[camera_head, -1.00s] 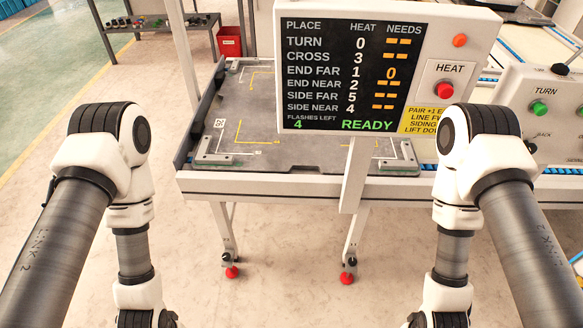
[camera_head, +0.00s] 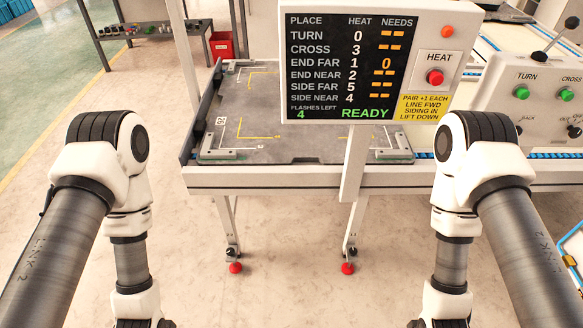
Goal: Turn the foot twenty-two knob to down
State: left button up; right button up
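I cannot pick out a knob labelled foot twenty-two. A small white tag (camera_head: 220,121), its number too small to read surely, lies on the dark tabletop plate (camera_head: 290,115). A grey bracket (camera_head: 228,156) sits at the plate's near left corner, and another (camera_head: 390,156) at the near right. A control box (camera_head: 545,125) at the right edge carries green buttons marked TURN (camera_head: 520,93) and CROSS (camera_head: 566,95), with a dark knob (camera_head: 574,131) below. Both my arms reach down at the sides; their grippers are out of the picture.
A sign board (camera_head: 345,65) reads READY and stands on a white post in front of the plate. Beside its list is a red HEAT button (camera_head: 435,77). The table stands on red feet (camera_head: 235,267). A red bin (camera_head: 221,45) is behind. Floor before the table is clear.

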aim_at(230, 251)
jog(key=j+z, duration=0.25)
jog(key=j, duration=0.6)
jog(key=j+z, duration=0.25)
jog(key=j, duration=0.6)
